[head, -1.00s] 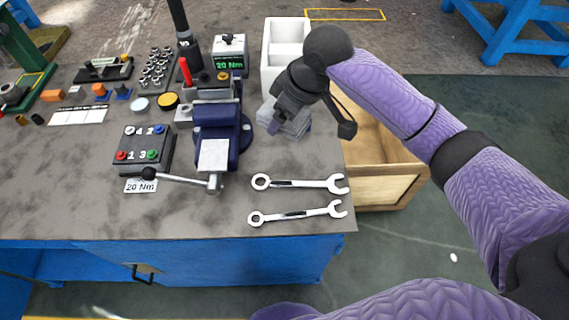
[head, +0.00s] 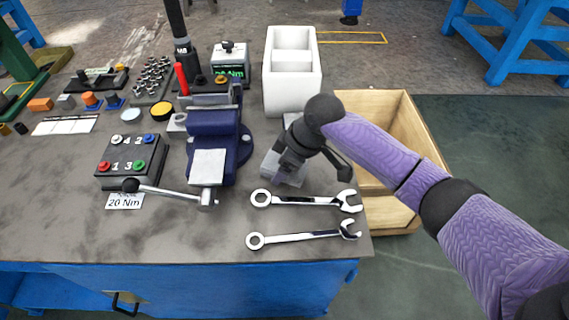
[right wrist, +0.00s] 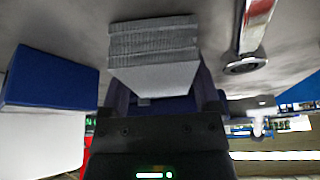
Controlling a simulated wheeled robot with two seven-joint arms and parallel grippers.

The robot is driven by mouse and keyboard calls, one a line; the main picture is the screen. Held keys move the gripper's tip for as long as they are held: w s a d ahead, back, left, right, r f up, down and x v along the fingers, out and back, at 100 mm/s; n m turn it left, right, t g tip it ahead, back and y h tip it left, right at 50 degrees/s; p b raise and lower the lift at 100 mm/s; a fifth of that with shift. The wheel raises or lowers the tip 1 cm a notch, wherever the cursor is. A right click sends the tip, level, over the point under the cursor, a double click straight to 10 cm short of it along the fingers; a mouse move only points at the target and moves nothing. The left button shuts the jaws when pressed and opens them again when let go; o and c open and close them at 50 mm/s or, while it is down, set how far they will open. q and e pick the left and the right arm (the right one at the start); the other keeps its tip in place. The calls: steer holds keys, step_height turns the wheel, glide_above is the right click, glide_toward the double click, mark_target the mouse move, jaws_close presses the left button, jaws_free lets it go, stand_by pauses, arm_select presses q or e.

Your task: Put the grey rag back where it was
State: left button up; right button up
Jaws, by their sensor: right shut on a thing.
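The grey rag (head: 283,168) is a folded, layered block at the right side of the bench top, between the blue vise and the wooden crate. My right gripper (head: 292,160) is shut on it from above and partly covers it. In the right wrist view the rag (right wrist: 152,52) sits between the two fingers (right wrist: 160,98), its stacked layers showing. I cannot tell whether its underside touches the bench. My left gripper is not in view.
Two wrenches (head: 305,200) (head: 303,238) lie just in front of the rag. The blue vise (head: 212,140) stands to the left, its handle reaching forward. A white bin (head: 292,90) stands behind and an open wooden crate (head: 400,120) is at the right.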

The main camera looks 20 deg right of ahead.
steer(key=o, duration=0.8)
steer(key=shift+f, duration=0.1)
steer(key=shift+c, duration=0.2)
steer(key=shift+o, duration=0.8)
arm_select(q)
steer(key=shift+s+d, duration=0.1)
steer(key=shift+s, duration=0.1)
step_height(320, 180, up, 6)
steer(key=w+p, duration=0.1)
steer(key=p, duration=0.5)
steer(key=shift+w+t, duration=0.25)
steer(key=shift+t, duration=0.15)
arm_select(e)
steer(key=v, duration=1.2)
